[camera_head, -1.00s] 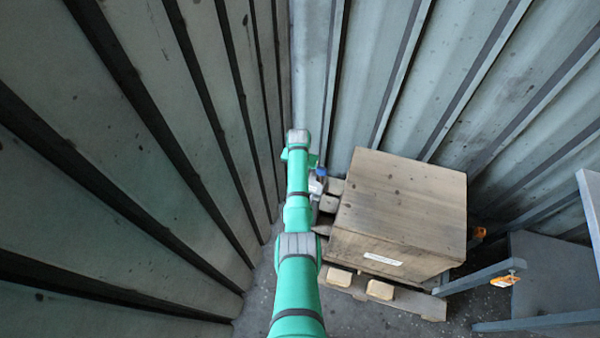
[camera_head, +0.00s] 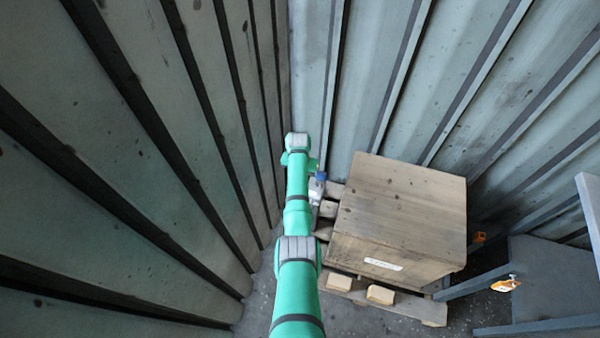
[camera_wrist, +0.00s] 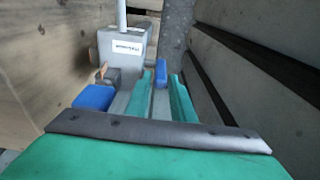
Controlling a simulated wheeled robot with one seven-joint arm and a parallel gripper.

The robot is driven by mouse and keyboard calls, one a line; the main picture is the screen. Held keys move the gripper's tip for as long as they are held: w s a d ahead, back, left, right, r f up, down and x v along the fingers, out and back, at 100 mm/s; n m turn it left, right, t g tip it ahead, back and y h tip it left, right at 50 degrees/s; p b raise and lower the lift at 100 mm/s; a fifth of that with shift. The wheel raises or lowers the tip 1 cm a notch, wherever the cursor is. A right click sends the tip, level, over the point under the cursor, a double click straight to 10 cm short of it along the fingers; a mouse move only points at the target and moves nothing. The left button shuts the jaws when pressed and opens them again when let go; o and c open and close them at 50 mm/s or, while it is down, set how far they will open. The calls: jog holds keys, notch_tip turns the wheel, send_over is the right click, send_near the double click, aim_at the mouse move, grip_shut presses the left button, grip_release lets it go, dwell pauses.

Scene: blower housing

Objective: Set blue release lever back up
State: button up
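In the wrist view, my gripper (camera_wrist: 163,78) has two teal fingers with a gap between them. A narrow blue piece (camera_wrist: 161,73), seemingly the release lever, shows upright between the fingertips; I cannot tell whether they touch it. Behind it is a grey housing (camera_wrist: 127,46) with a white label and a pale rod on top. A second, wider blue piece (camera_wrist: 95,97) lies left of the fingers. In the head view, a small blue part (camera_head: 320,176) shows beside the end of my arm. My arm hides the fingers there.
A large wooden crate (camera_head: 400,208) stands on a pallet (camera_head: 430,310), close to the right of my arm. Ribbed metal walls (camera_head: 120,170) close in on the left and back. A grey frame with an orange tag (camera_head: 505,283) stands at the right.

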jog(key=r, duration=0.6)
jog(key=s+r, duration=0.1)
jog(key=r, duration=0.3)
jog(key=shift+a+r, duration=0.1)
jog(key=shift+a, duration=0.15)
jog(key=shift+d, duration=0.15)
jog(key=shift+s, duration=0.1)
jog(key=shift+a, duration=0.2)
